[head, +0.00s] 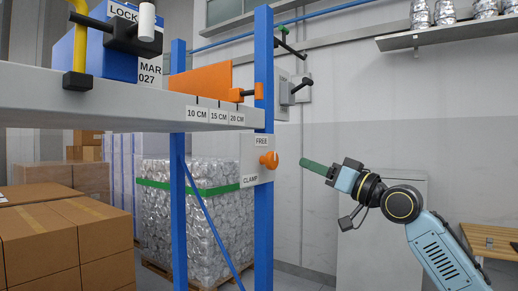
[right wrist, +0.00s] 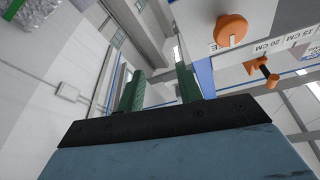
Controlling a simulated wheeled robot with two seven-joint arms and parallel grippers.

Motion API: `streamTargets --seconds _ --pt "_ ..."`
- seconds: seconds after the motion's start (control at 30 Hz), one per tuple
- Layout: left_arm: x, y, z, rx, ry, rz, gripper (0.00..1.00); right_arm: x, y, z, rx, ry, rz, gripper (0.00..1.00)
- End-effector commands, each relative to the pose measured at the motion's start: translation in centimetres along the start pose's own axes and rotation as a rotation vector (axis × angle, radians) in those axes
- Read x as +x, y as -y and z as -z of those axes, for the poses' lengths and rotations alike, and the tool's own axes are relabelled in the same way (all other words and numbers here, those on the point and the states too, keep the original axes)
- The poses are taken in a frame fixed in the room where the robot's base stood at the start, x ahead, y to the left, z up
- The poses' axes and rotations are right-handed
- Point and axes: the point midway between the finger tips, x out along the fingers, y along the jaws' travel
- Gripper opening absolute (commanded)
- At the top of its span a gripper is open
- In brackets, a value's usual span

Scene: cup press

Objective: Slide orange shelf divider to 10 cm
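The orange shelf divider (head: 203,82) stands upright on the grey shelf (head: 90,103). Its front handle (head: 243,92), with a black end, is by the 20 CM label (head: 237,119), right of the 15 CM and 10 CM labels. The handle also shows in the right wrist view (right wrist: 264,74). An orange knob (head: 268,160) sits on a plate marked FREE above and CLAMP below; its exact setting is unclear. My right gripper (head: 308,164), with green fingers, is right of the knob, apart from it. In the right wrist view the fingers (right wrist: 160,88) are spread and empty. My left gripper is not visible.
A blue box (head: 113,62) with a black-and-white fitting, and a yellow post (head: 80,40), stand on the shelf's left. A blue upright (head: 264,220) supports the shelf by the knob. Cartons (head: 60,240) and a wrapped pallet load (head: 215,210) stand below. Space around my right gripper looks clear.

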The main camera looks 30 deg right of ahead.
Motion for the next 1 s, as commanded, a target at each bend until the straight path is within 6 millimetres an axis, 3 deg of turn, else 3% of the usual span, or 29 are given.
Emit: streamTargets --seconds 0.03,0.1,0.2,0.3,0.57,1.0 --pt "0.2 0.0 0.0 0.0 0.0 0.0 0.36 -0.9 3.7 3.2 -0.038 -0.028 0.073 0.36" --pt "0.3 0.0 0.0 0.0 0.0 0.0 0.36 -2.4 8.1 6.1 -0.073 -0.048 0.159 0.36" --pt "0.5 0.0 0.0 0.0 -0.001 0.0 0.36 -4.2 12.6 8.3 -0.117 -0.055 0.245 0.36" --pt "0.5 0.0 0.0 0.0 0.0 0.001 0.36 -5.2 15.1 9.2 -0.14 -0.056 0.292 0.36" --pt "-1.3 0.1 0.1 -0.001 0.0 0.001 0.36 -3.5 16.5 9.9 -0.145 -0.054 0.307 0.36" --pt "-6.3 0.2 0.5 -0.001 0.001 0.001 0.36 3.4 18.7 10.3 -0.14 -0.06 0.308 0.36"
